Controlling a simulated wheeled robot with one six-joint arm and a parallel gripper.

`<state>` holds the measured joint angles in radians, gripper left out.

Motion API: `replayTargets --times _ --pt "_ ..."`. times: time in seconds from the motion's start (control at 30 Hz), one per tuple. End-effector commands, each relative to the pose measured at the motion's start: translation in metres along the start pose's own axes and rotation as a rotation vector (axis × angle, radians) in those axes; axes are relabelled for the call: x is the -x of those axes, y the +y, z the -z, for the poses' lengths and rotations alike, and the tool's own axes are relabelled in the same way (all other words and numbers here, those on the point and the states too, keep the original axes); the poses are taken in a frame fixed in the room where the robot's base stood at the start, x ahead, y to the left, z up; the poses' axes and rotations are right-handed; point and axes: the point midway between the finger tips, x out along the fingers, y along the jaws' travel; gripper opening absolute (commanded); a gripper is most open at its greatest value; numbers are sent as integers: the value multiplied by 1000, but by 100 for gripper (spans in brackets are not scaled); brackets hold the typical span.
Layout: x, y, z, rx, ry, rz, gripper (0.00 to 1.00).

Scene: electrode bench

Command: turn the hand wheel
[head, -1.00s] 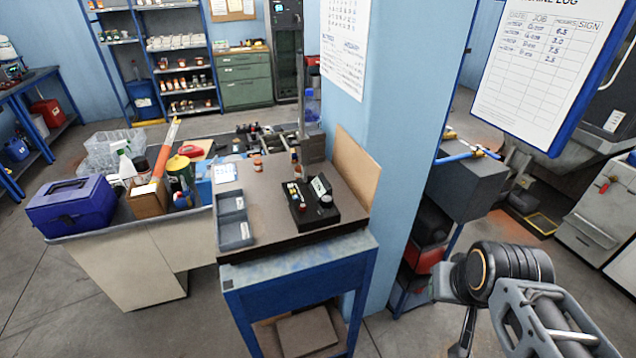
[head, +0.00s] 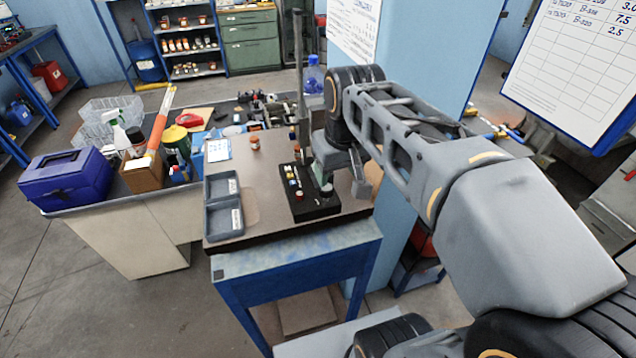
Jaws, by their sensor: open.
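No large hand wheel can be made out. A black control box (head: 306,206) sits on the brown top of the blue bench, with small coloured buttons on its left part. A small round knob (head: 326,190) stands at its right end; I cannot tell whether this is the hand wheel. My gripper (head: 342,184) hangs over the right end of the box, its jaws apart. It hides part of the box and the box's small panel. One finger is close to the knob; I cannot tell whether they touch. I see nothing held.
A dark upright post (head: 299,75) rises behind the gripper. A blue wall (head: 425,75) stands close on the right. A blue toolbox (head: 66,180) sits on the left-hand table.

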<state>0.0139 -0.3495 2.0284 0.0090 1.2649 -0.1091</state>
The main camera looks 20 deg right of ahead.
Motion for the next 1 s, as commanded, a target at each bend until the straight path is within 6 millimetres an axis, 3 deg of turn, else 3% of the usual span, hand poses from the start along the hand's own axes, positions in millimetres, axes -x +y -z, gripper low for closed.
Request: replayTargets --times 0.03,0.2,0.43,0.57,1.0 --pt "5 1 14 18 -36 6 62" --pt "22 1 45 79 -134 26 62" --pt "24 2 60 113 -196 40 62" --pt "9 3 57 115 -203 42 62" --pt "-70 2 41 112 -202 41 62"
